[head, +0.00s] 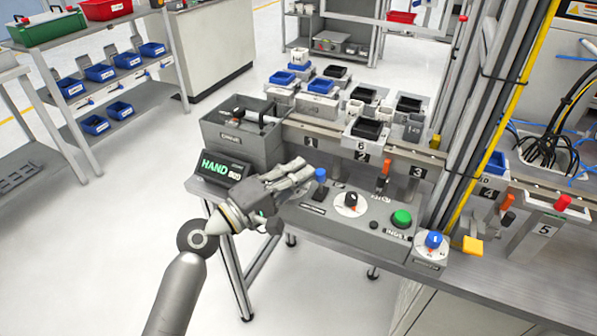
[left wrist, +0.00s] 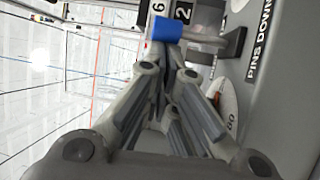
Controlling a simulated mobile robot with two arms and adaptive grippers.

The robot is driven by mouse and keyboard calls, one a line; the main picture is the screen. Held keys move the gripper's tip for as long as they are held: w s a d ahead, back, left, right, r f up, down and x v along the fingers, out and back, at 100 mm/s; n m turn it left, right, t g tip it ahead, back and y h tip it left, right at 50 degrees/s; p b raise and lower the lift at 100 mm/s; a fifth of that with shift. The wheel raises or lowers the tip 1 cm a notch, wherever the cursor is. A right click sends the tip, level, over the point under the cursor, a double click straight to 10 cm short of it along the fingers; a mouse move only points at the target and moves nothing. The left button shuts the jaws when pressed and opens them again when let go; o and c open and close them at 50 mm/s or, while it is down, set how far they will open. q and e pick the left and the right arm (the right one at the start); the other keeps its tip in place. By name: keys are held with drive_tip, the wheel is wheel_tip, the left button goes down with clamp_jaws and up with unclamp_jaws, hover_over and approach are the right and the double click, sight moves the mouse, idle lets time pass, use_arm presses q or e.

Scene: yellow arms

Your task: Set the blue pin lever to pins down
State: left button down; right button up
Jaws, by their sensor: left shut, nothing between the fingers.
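The blue pin lever (head: 320,175) stands up from the grey control panel, at its left part beside the round dial (head: 351,203). My left gripper (head: 306,170) is shut and empty, its fingertips just left of the lever's blue cap. In the left wrist view the blue cap (left wrist: 165,27) lies just beyond my left fingertips (left wrist: 166,55), with a grey shaft running right to a dark base. I cannot tell whether the fingertips touch it. A "PINS DOWN" label (left wrist: 260,40) is printed on the panel near the lever's base. My right gripper is not in view.
A "HAND" display (head: 222,168) and a grey bin (head: 238,145) are close behind my left gripper. An orange lever (head: 383,170), a green button (head: 401,218) and a blue-knobbed dial (head: 432,242) are to the right. The floor at left is open.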

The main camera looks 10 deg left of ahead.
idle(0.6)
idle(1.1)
use_arm(q)
drive_tip(key=shift+s+a+f, duration=0.1)
drive_tip(key=shift+s+a, duration=0.05)
drive_tip(key=shift+s, duration=0.05)
drive_tip(key=v, duration=1.1)
drive_tip(key=shift+s+a, duration=0.2)
drive_tip(key=shift+f, duration=0.1)
